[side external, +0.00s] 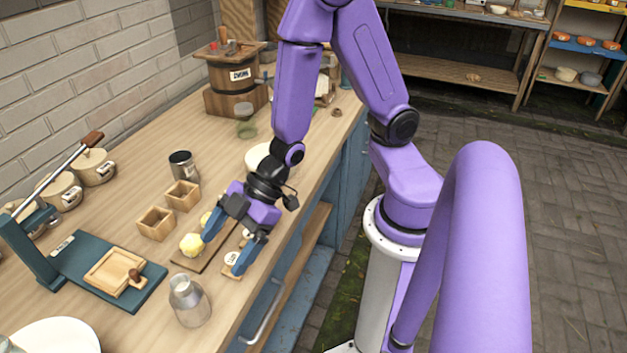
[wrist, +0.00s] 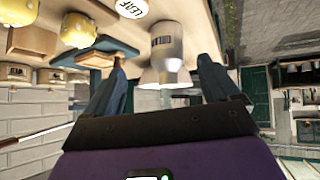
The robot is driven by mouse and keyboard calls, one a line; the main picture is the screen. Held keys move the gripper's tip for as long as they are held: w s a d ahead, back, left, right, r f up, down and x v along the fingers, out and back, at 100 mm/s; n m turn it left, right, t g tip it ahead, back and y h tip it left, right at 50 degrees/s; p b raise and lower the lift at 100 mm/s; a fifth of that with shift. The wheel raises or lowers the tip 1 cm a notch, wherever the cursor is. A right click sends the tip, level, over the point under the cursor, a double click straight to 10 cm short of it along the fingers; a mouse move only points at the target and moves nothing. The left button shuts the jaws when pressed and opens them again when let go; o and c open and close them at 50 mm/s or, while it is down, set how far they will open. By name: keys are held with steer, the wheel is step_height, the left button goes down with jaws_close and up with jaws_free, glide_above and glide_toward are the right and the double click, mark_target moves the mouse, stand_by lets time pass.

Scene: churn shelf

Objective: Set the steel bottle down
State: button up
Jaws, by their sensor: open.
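The steel bottle (side external: 190,301) stands upright on the wooden bench near its front edge, at the lower middle of the side view. It also shows in the wrist view (wrist: 167,42), where the scene appears upside down and the bottle is seen beyond the gap between the fingers. My gripper (side external: 231,240) is open, with its blue fingers spread apart. It is above the bench, to the upper right of the bottle in the side view, and apart from it. The fingers also show in the wrist view (wrist: 160,68). Nothing is held between them.
Left are a blue-green press (side external: 75,255), wooden boxes (side external: 183,195), a tin (side external: 182,165) and a white plate (side external: 55,338). A churn (side external: 235,92) stands at the back.

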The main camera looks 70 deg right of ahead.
steer(key=s+d+r+m+g+h, duration=0.1)
steer(key=s+d+r+g+h, duration=0.3)
steer(key=s+d+r+h, duration=0.3)
steer(key=s+d+r, duration=0.2)
steer(key=s+d, duration=0.2)
steer(key=s, duration=0.1)
steer(key=shift+s+d+r+h, duration=0.2)
steer(key=shift+s+r+h, duration=0.05)
steer(key=shift+r+h, duration=0.15)
